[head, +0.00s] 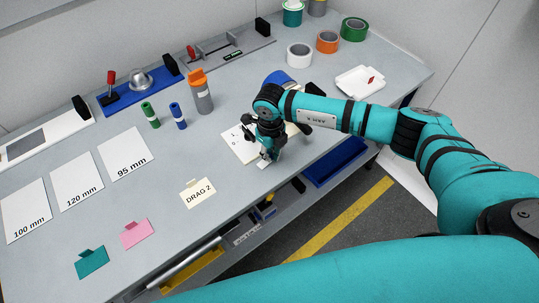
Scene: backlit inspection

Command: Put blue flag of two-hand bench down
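My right gripper (268,152) points down over a white sheet (236,146) near the bench's front edge. Its fingers are small and partly hidden by its own body, so I cannot tell whether they are open or shut, or on what. A pale piece shows right at the fingertips. I cannot make out a blue flag for sure. A teal flag (92,263) and a pink flag (136,234) lie on the bench (160,196) at the front left. My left gripper is not in view.
A cream card marked DRAG 2 (198,193) lies left of the gripper. An orange-topped bottle (202,97), blue roll (181,117) and green roll (150,115) stand behind it. The bench between cards and bottle is clear.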

